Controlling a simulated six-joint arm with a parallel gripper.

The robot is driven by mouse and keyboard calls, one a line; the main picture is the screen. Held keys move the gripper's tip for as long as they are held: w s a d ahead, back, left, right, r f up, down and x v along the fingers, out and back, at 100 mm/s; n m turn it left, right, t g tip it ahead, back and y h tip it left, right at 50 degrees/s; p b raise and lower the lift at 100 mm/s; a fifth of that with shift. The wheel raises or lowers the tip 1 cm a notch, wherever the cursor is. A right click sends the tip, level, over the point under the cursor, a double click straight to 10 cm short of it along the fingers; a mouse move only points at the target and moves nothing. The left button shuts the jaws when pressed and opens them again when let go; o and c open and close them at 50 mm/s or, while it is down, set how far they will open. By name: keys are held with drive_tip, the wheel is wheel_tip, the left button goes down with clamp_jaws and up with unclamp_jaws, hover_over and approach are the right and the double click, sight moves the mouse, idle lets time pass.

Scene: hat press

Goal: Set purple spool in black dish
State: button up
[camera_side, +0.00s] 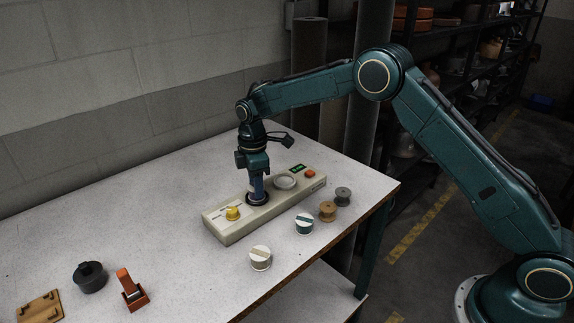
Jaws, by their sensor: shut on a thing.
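My gripper (257,190) points straight down over the black dish (249,202), on the beige console (222,233). It is shut on a small bluish-purple thing, which I take for the purple spool (257,197). The fingers hide much of the spool. It is low, at or just above the dish; I cannot tell whether it touches the dish floor. The dish's dark rim shows around the fingertips.
On the console, a yellow spool (232,212) is left of the black dish and a pale dish (285,182) is right. Loose beige (260,257), teal (304,224), brown (327,211) and grey (343,197) spools stand in front. A dark pot (90,278) and orange tool (131,290) lie front left.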

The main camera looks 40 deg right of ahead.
drive_tip(key=o, duration=1.1)
drive_tip(key=shift+c, duration=0.2)
wheel_tip(320, 180, up, 14)
